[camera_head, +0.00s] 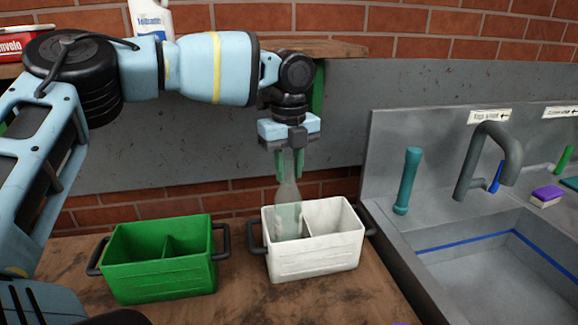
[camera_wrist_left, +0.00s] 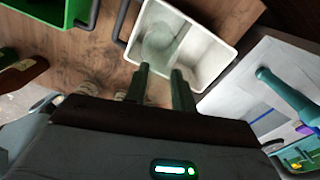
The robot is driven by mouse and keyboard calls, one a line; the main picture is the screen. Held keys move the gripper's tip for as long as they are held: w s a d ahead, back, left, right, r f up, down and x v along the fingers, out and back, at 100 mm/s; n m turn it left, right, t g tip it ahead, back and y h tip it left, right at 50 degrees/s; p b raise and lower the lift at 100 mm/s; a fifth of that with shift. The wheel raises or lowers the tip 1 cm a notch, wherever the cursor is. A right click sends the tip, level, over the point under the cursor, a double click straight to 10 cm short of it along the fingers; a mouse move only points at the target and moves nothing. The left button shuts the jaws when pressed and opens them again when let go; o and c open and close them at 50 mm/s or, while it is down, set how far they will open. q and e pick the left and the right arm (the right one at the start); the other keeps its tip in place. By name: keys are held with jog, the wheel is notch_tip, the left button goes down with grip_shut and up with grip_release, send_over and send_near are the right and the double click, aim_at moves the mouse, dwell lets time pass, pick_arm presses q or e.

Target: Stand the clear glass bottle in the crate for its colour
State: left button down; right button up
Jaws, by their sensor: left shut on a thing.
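The clear glass bottle (camera_head: 288,208) is upright, its lower part inside the left compartment of the white crate (camera_head: 314,262). Whether its base touches the crate floor I cannot tell. My left gripper (camera_head: 289,165) points down from above and is shut on the bottle's neck. In the left wrist view the gripper's fingers (camera_wrist_left: 164,76) reach over the near rim of the white crate (camera_wrist_left: 210,67), and the bottle (camera_wrist_left: 161,42) shows as a faint see-through shape inside it. The crate's right compartment looks empty. My right gripper is not in view.
A green crate (camera_head: 165,281) with two compartments stands left of the white one on the brown counter (camera_head: 240,300). A grey sink (camera_head: 480,265) with a tap (camera_head: 478,160) and a teal upright cylinder (camera_head: 407,181) is at the right. A shelf with a white bottle (camera_head: 150,18) is behind.

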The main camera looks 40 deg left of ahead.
pick_arm(q)
jog(key=shift+f, duration=0.6)
jog(key=c, duration=1.1)
grip_release()
jog(key=shift+c, duration=0.2)
notch_tip(320, 180, up, 13)
jog(key=shift+r, duration=0.15)
